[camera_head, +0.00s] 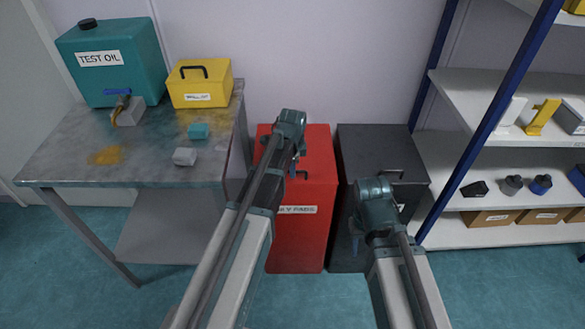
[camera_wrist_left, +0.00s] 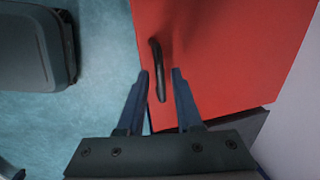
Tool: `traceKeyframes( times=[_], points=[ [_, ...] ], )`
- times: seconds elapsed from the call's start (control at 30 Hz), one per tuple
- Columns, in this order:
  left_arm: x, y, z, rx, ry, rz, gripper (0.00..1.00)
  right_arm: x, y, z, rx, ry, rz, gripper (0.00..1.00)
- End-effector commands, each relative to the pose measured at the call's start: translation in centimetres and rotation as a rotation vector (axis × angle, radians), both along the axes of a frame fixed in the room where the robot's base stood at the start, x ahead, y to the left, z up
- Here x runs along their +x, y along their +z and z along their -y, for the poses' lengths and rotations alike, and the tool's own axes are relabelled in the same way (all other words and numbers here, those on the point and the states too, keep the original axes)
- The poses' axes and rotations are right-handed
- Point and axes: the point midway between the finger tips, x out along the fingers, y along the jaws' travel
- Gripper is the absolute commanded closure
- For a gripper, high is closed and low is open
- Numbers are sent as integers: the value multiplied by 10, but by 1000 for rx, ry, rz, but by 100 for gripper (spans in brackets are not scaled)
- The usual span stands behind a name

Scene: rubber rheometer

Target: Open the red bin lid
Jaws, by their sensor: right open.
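The red bin (camera_head: 310,245) stands on the floor between the grey table and a dark bin. Its red lid (camera_head: 319,165) lies flat and looks closed. A partly hidden label is on its front. My left gripper (camera_head: 296,155) is over the lid, pointing down. In the left wrist view, the black lid handle (camera_wrist_left: 157,70) shows between the fingertips of my open left gripper (camera_wrist_left: 161,72), with gaps beside it; I cannot tell whether it touches a finger. My right gripper (camera_head: 356,243) is open and empty, in front of the dark bin.
The dark bin (camera_head: 375,147) stands close to the right of the red one. The table (camera_head: 70,155) at left holds a teal test oil container (camera_head: 125,75) and a yellow box (camera_head: 200,88). Shelves (camera_head: 470,95) stand at right. The teal floor (camera_head: 130,305) in front is clear.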

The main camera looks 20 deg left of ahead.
Motion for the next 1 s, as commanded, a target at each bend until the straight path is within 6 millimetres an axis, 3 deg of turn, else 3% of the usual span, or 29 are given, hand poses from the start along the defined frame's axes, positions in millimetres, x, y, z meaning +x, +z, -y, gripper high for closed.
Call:
traceKeyframes(
  times=[0.03,0.17,1.0],
  points=[
    [0,0,0,0,0,0,77,0,0,0,0,0,0,55],
    [0,0,0,0,0,0,100,0,0,0,0,0,0,55],
    [0,0,0,0,0,0,100,0,0,0,0,0,0,55]
  ],
)
